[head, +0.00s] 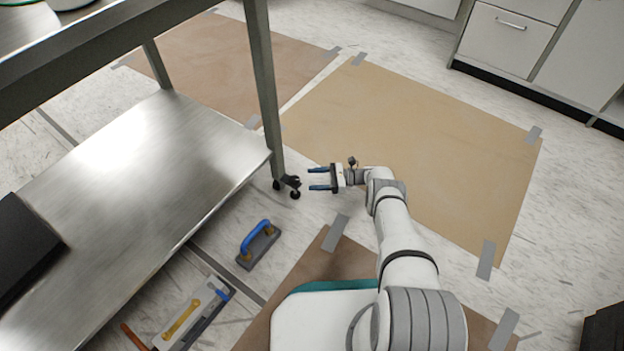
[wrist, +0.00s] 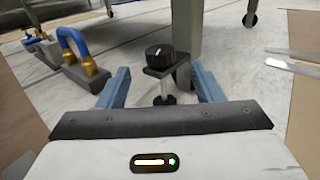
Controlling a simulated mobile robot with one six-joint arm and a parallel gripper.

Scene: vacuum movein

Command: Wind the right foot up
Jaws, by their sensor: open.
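The right foot (head: 289,185) is a small dark levelling foot on a bracket at the bottom of the steel table's near leg (head: 262,90). In the wrist view, its black knob (wrist: 160,54) with a white mark sits on top of the bracket, and a threaded stem with a dark pad (wrist: 164,99) is below. My gripper (head: 318,179) is open, with its two blue fingers pointing at the foot. In the wrist view, my gripper (wrist: 163,90) has one finger on each side of the foot, apart from the knob. Whether the pad touches the floor is hard to tell.
The steel table's lower shelf (head: 130,165) is at the left. A blue-handled float (head: 258,243) and a tray with a yellow-handled tool (head: 185,315) lie on the floor near it. Taped brown floor sheets (head: 420,140) cover the right side. Cabinets (head: 510,40) stand at the back right.

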